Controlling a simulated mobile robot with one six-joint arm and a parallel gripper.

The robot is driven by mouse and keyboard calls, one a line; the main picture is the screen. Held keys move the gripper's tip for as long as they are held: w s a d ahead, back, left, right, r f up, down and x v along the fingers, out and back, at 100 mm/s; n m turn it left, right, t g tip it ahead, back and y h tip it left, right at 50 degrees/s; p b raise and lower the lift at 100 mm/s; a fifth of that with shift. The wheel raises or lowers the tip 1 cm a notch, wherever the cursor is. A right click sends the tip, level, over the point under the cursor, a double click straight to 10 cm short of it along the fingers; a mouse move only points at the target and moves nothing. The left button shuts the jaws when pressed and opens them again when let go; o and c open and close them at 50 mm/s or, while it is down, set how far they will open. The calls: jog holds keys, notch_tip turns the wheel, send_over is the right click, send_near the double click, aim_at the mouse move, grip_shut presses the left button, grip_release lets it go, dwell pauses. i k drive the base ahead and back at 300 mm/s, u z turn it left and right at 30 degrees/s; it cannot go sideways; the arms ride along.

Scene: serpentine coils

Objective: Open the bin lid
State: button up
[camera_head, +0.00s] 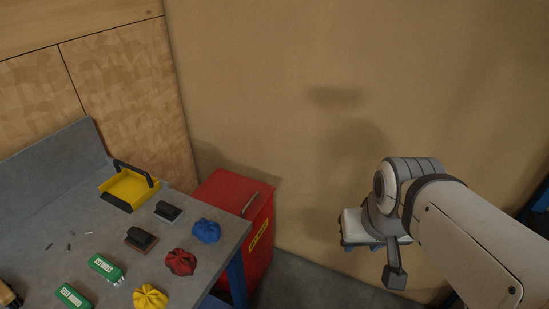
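The red bin (260,245) stands on the floor just right of the workbench, with a yellow label on its side. Its red lid (222,190) lies flat on top and looks shut. A metal bar handle (251,203) sits along the lid's right edge. My gripper (362,246) is to the right of the bin and apart from it, in front of the wall. The wrist largely hides the gripper and its fingers barely show, so I cannot tell whether it is open.
The grey workbench (75,215) fills the lower left, its corner close to the bin. Floor between bin and arm looks clear.

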aim_at(245, 197)
jog(key=z, duration=0.15)
jog(key=i, duration=1.3)
jog(key=u, duration=0.4)
